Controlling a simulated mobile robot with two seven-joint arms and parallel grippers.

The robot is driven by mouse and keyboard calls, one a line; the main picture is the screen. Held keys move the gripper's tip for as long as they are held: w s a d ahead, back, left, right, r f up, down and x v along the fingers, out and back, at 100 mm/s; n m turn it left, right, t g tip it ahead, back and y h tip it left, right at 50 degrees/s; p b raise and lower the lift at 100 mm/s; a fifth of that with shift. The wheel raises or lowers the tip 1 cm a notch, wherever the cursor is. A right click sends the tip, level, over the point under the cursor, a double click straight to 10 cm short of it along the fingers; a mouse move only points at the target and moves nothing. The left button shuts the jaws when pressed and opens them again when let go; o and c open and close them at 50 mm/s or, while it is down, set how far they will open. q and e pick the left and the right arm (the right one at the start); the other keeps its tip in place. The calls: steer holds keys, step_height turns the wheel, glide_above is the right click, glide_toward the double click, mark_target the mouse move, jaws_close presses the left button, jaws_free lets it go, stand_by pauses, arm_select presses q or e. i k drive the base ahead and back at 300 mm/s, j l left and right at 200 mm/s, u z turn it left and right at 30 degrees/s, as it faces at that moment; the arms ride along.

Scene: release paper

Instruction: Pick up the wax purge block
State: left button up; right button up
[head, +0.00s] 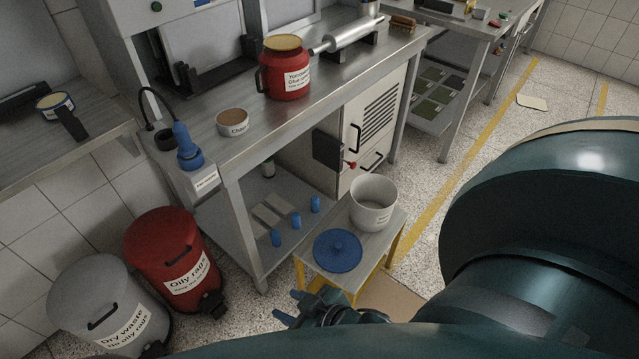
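No thing in view is labelled as a wax purge block. Pale flat bars (270,212) lie on the lower shelf of the steel bench, and I cannot tell whether one of them is the block. My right gripper (289,307) is low in the middle of the head view, in front of the small stool. Its two blue fingertips are apart with nothing seen between them. My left gripper is not in view.
A stool (366,262) bears a blue lid (338,250) and a whitish pot (373,203). Red (175,262) and grey (110,305) waste bins stand left. The bench (225,150) holds a red glue pot (286,72), a roller (348,35) and a tub (232,122).

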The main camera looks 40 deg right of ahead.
mark_target(274, 234)
steer(key=i+z, duration=0.15)
steer(key=z, duration=0.25)
steer(key=i+z, duration=0.1)
steer(key=z, duration=0.3)
steer(key=i+j+z, duration=0.1)
steer(key=z, duration=0.3)
steer(key=i+j+z, duration=0.1)
steer(key=z, duration=0.3)
